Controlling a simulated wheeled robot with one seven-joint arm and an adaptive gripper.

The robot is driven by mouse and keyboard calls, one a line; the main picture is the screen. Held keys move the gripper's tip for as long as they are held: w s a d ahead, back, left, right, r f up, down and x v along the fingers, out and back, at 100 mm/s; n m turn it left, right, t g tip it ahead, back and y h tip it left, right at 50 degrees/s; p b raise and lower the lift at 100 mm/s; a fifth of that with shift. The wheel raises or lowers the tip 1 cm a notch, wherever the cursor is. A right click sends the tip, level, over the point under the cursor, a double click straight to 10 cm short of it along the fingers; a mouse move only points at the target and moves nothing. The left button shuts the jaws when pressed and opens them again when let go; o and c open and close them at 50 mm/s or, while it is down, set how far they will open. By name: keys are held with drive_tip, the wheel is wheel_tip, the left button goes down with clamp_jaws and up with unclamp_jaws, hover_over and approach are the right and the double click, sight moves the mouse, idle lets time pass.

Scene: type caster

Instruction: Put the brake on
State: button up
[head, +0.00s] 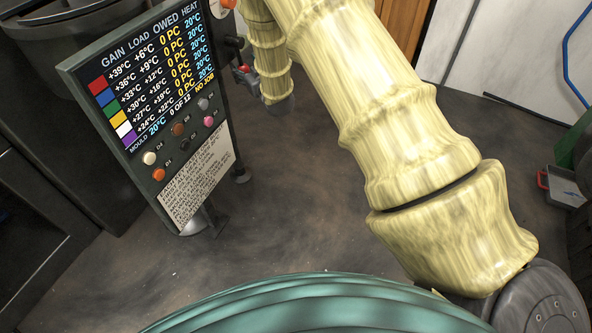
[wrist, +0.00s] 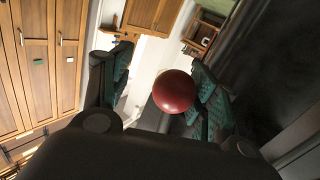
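A dark red ball knob (wrist: 173,91) shows large in the wrist view, between the two fingers of my gripper (wrist: 160,92). The fingers have green ridged pads and stand apart. The knob overlaps the right pad in the picture, and a clear gap shows between it and the left pad. I cannot tell whether it touches the right pad. The stem below the knob is hidden behind the dark gripper body. In the head view a small red spot (head: 244,69) shows beside the panel's right edge, too small to identify. My gripper is not clear in that view.
A control panel (head: 180,138) with a lit temperature screen, coloured buttons and a text plate stands at left. My pale yellow arm crosses the head view. Dark floor (head: 300,210) lies open in the middle. A red-handled tray (head: 562,188) is at right. Wooden cabinets (wrist: 42,60) show in the wrist view.

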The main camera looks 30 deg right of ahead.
drive_tip(key=s+f+g+p, duration=0.3)
drive_tip(key=s+p, duration=0.2)
drive_tip(key=s, duration=0.7)
drive_tip(key=s+f+m+g+h+p, duration=0.1)
drive_tip(key=s+f+g+p, duration=0.2)
drive_tip(key=s, duration=0.9)
drive_tip(key=s+f+g+p, duration=0.4)
drive_tip(key=s+p, duration=0.5)
drive_tip(key=s, duration=0.3)
drive_tip(key=shift+s+f+m+h, duration=0.2)
drive_tip(key=shift+m+h, duration=0.1)
drive_tip(key=shift+m, duration=0.1)
drive_tip(key=shift+w, duration=0.1)
